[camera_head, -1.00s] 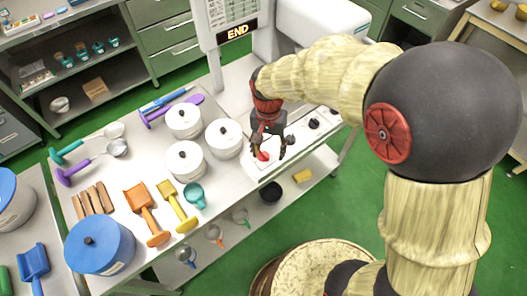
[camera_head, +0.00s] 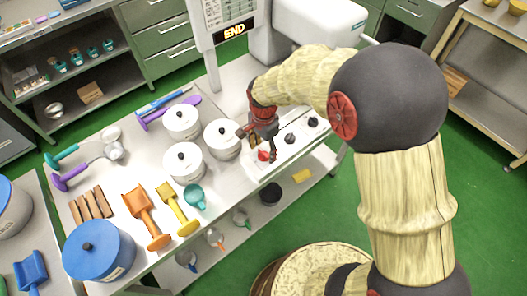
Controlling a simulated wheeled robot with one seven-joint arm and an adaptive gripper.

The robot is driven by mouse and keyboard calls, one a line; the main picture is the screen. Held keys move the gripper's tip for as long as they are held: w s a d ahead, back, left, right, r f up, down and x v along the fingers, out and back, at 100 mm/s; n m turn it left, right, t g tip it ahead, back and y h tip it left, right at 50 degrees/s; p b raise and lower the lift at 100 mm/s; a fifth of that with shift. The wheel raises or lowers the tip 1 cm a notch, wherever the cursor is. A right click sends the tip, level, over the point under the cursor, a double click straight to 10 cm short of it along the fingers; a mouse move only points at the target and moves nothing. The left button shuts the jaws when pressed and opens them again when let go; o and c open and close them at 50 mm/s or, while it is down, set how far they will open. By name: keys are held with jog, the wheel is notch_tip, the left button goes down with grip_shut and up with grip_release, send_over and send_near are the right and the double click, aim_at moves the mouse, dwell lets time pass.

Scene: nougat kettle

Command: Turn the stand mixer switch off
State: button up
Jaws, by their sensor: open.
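The white stand mixer (camera_head: 318,27) stands at the back of the table, with a sign reading END (camera_head: 235,31) on its post. In front of it is a pale control strip (camera_head: 277,152) with a red knob (camera_head: 263,155) and two black knobs (camera_head: 290,138) to its right. Which of them is the mixer switch, and its on or off position, I cannot tell. My gripper (camera_head: 257,143) is open and empty, with its fingers apart, just above and around the red knob. Whether a finger touches the knob is unclear.
White lidded pots (camera_head: 183,163) stand close left of my gripper. Scoops (camera_head: 142,205), ladles (camera_head: 107,151), a teal cup (camera_head: 195,196) and a blue pot (camera_head: 98,250) cover the left of the table. A round patterned vessel (camera_head: 318,272) stands below, in front.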

jog(key=shift+f, duration=0.5)
jog(key=shift+c, duration=0.2)
jog(key=c, duration=1.1)
jog(key=shift+c, duration=0.2)
